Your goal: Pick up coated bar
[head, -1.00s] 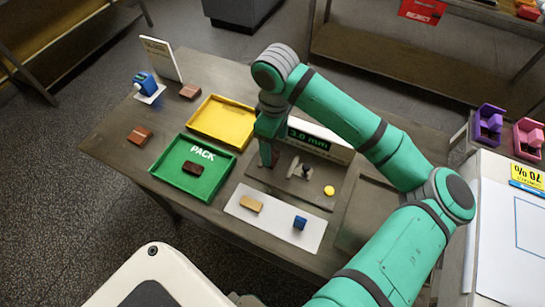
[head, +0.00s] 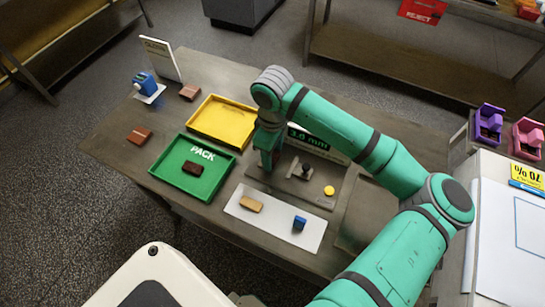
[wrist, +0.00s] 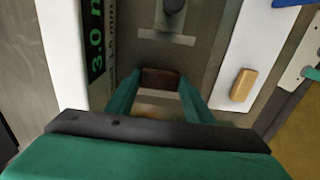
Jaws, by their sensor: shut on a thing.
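My gripper (wrist: 158,95) is shut on a dark brown coated bar (wrist: 160,78), which shows between the two green fingertips in the wrist view. In the head view my gripper (head: 268,164) points down at the left end of the grey gauge plate (head: 312,194), and the held bar is hidden there. I cannot tell whether the bar still touches the plate. Another dark brown bar (head: 192,167) lies in the green PACK tray (head: 165,178).
A yellow tray (head: 233,141) stands behind the green one. A white mat (head: 275,226) in front of the plate holds a tan bar (head: 251,204) and a blue block (head: 299,222). Brown bars (head: 138,136) (head: 189,92) lie at the left. The gauge display (head: 308,138) stands behind the plate.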

